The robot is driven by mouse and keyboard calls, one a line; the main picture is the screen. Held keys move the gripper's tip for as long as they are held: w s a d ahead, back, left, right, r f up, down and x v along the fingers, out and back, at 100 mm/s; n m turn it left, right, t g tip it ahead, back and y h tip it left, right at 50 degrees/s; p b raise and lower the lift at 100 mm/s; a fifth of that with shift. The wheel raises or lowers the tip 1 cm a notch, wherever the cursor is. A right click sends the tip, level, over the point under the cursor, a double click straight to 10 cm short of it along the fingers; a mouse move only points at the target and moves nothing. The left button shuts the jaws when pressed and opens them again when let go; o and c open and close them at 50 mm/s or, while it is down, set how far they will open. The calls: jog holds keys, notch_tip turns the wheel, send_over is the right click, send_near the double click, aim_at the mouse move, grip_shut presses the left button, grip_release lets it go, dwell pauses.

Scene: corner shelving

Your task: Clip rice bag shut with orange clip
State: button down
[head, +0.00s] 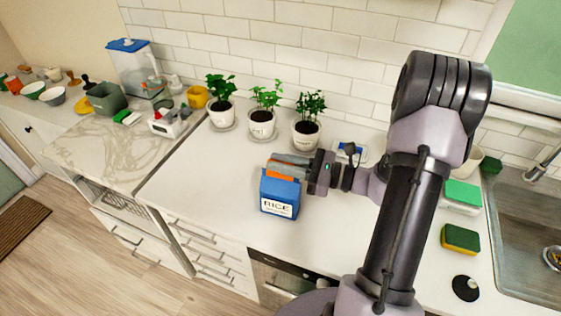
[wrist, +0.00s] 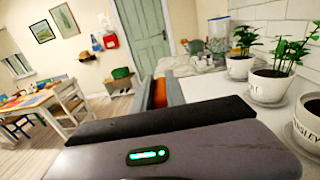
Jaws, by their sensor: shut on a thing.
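The blue rice bag (head: 280,194) stands upright on the white counter, with a white label reading RICE on its front. My gripper (head: 285,168) is at the top of the bag, reaching in from the right. It is shut on the orange clip (head: 281,176), which shows as an orange strip along the bag's top edge. In the wrist view the orange clip (wrist: 160,93) sits between the two grey fingers. The bag is hidden in the wrist view. I cannot tell whether the clip's jaws are around the bag's top.
Three potted plants (head: 262,122) stand along the wall behind the bag. Sponges (head: 460,238) and a sink (head: 530,240) are to the right. A water filter box (head: 134,70) and a green bin (head: 112,100) are at the far left. The counter left of the bag is clear.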

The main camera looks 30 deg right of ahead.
jog(key=shift+f+b, duration=0.35)
jog(key=shift+f, duration=0.15)
jog(key=c, duration=1.3)
grip_release()
jog(key=shift+s+d, duration=0.1)
jog(key=p+v, duration=0.2)
jog(key=v, duration=1.5)
jog(key=shift+s+d, duration=0.1)
